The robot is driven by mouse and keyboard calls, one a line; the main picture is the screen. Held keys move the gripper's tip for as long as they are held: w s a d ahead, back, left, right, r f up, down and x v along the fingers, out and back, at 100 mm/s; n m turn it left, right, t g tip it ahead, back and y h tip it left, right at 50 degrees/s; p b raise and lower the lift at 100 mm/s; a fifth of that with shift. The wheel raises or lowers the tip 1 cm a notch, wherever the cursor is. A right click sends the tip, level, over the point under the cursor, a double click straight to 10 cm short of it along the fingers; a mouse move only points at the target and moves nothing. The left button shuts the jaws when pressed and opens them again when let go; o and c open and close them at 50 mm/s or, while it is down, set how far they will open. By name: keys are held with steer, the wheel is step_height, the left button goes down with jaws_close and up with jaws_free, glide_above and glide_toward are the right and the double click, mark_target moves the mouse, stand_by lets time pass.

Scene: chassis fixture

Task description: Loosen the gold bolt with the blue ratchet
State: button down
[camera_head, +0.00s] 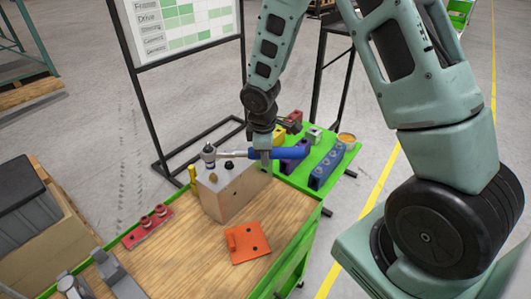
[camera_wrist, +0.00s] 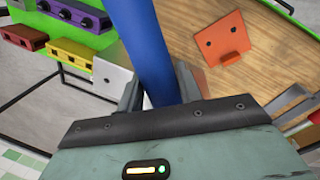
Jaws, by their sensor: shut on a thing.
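The blue ratchet (camera_head: 290,153) lies roughly level above the grey-and-tan chassis block (camera_head: 236,195). My gripper (camera_head: 264,158) is shut on its blue handle, which also shows between the fingers in the wrist view (camera_wrist: 143,40). The ratchet's silver head (camera_head: 209,152) is at the left, over the block's top, with its socket pointing down. A small gold bolt (camera_head: 212,178) stands on the block's top in front of the head. A black bolt (camera_head: 229,165) stands to its right. I cannot tell whether the socket touches anything below it.
An orange bracket (camera_head: 246,242) lies on the wooden tabletop (camera_head: 190,260) in front of the block. A red holder (camera_head: 147,227) is at the left. A yellow post (camera_head: 192,175) stands behind the block. A blue holder (camera_head: 326,167) and other coloured blocks sit on the green shelf at right.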

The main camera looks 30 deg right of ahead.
steer(key=shift+r+p, duration=1.2)
steer(key=shift+r, duration=0.4)
